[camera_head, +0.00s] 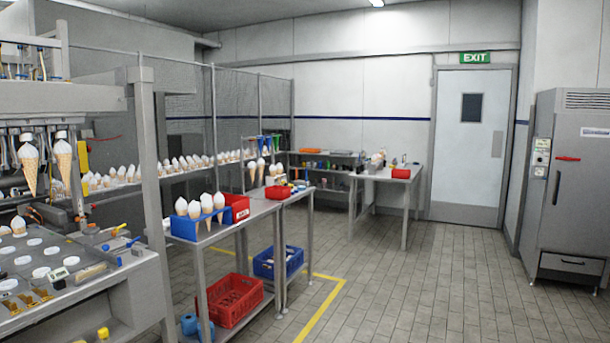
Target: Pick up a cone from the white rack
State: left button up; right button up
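Several white-topped cones stand in a blue holder (183,227) on the metal table at centre left; one of these cones is nearest the right (219,202). Two cones hang under a grey-white machine frame at the far left, a left one (29,168) and a right one (63,163). A long row of cones (190,163) stands on a shelf behind. More cones (261,170) stand farther back beside the table. I cannot tell which of these supports is the white rack. Neither of my grippers is in view.
A red box (237,207) stands beside the blue holder. A red crate (233,299) and a blue crate (277,264) sit on the lower shelves. A grey cabinet (573,190) stands at right, a door (470,150) at the back. The tiled floor (430,290) in the middle is clear.

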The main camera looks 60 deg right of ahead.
aim_at(273, 170)
jog(key=z, duration=1.6)
jog(key=i+l+z, duration=0.3)
jog(key=i, duration=0.5)
jog(key=i+z, duration=0.3)
jog(key=i, duration=4.9)
jog(key=i+u, duration=0.3)
jog(key=i+l+u, duration=0.2)
jog(key=i+u, duration=0.15)
jog(key=i+l+u, duration=0.3)
jog(key=i, duration=0.15)
